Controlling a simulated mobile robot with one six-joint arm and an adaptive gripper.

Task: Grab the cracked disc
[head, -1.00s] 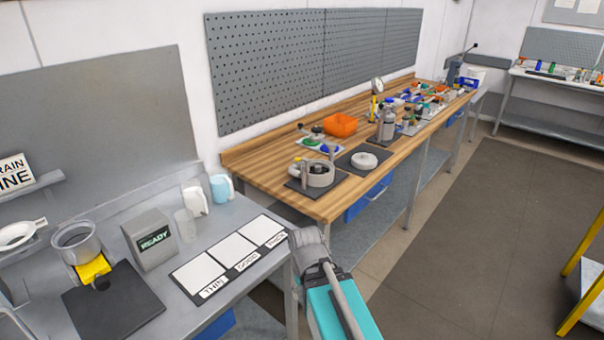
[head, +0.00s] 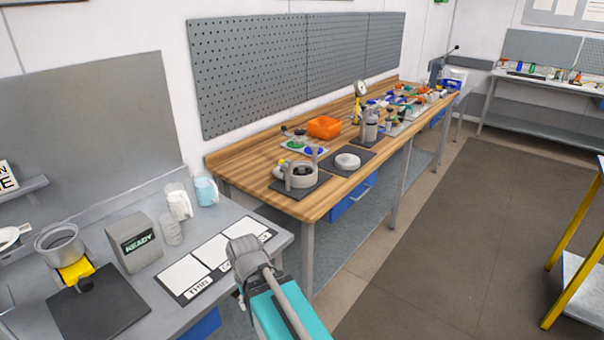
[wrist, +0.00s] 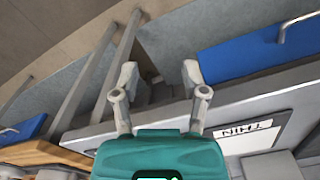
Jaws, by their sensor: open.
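A round white disc (head: 347,161) lies on a dark square mat on the wooden bench (head: 320,205). It is too small to tell whether it is cracked. Left of it, a grey ring-shaped holder (head: 301,177) with upright posts stands on another dark mat. My gripper (wrist: 160,76) is open and empty in the wrist view, with its fingers apart near the edge of the grey table. No disc shows between the fingers. In the head view my arm is at the bottom centre, over the grey table's right end, well short of the white disc.
The grey table (head: 240,220) carries a READY box (head: 136,243), a labelled card board (head: 208,264) and jugs. An orange bin (head: 324,127) and several small items crowd the bench's back and far end. The floor (head: 430,230) right of the bench is open. A yellow-legged stand (head: 570,262) stands at right.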

